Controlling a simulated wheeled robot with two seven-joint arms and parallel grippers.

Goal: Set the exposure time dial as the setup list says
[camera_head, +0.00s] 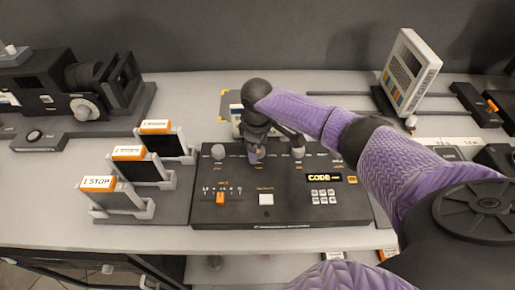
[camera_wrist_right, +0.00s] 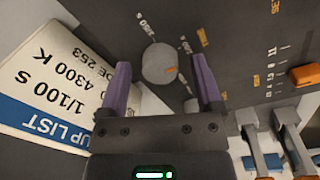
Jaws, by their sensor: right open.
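My right gripper (camera_head: 254,156) reaches down over the black control panel (camera_head: 217,213). In the wrist view its two purple fingers (camera_wrist_right: 162,75) are apart. The setup list (camera_wrist_right: 38,88) appears upside down at left in the wrist view, reading 1/100 s, 4300 K and a code ending in 253. In the head view my arm hides most of this dial. My left gripper is out of view.
The panel has an orange slider (camera_head: 220,198), a white button (camera_head: 266,199), a keypad (camera_head: 324,196) and other knobs (camera_head: 218,152). Filter holders labelled in stops (camera_head: 97,183) stand to the left, a camera (camera_head: 85,85) behind them. A tilted chart (camera_head: 409,72) stands at back right.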

